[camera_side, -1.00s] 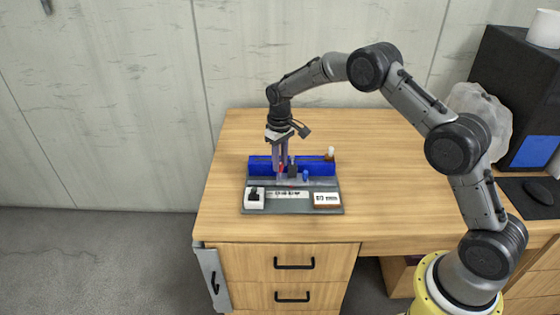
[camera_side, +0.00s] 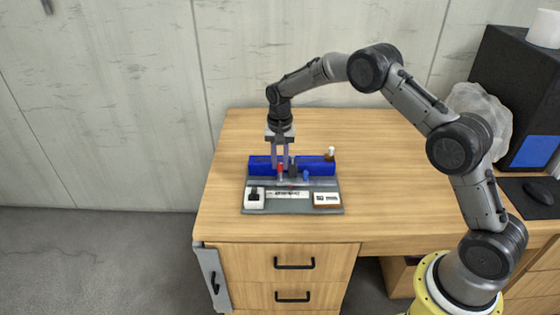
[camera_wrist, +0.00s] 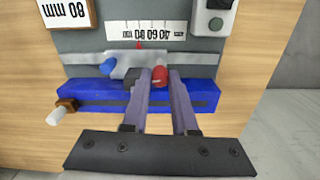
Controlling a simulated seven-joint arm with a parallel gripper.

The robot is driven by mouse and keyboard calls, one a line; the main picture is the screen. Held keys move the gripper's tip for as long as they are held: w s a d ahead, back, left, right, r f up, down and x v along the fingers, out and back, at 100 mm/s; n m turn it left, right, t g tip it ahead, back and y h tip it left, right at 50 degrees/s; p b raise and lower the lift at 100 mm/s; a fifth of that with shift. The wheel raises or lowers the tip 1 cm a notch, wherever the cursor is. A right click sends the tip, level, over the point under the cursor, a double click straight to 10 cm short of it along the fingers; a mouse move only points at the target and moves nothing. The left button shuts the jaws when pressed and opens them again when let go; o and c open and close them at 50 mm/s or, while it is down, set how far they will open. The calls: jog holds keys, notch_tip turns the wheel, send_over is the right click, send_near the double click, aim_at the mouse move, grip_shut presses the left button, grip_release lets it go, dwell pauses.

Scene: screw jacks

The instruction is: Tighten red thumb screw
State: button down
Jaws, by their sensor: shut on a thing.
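The red thumb screw (camera_side: 280,168) stands upright at the front of a blue block (camera_side: 320,167) on the grey fixture. In the wrist view the red thumb screw (camera_wrist: 160,77) sits between my two purple-grey fingers. My gripper (camera_side: 280,166) points straight down and is shut on the red screw; it also shows in the wrist view (camera_wrist: 160,73). The fingers partly hide the screw's sides. A scale (camera_wrist: 154,33) with a red pointer (camera_wrist: 139,45) lies in front of the screw.
A dark grey knob (camera_wrist: 131,80) is close beside one finger. A blue knob (camera_side: 306,176) stands to the right, and a white-tipped brown knob (camera_side: 330,154) at the block's end. A white switch box (camera_side: 254,198) and a display (camera_side: 327,199) sit at the front corners.

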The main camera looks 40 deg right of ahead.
aim_at(279, 164)
jog(key=shift+r+m, duration=0.1)
jog(key=shift+m, duration=0.7)
jog(key=shift+w, duration=0.1)
jog(key=c, duration=0.7)
grip_release()
notch_tip(279, 164, up, 14)
jog(key=shift+a, duration=0.1)
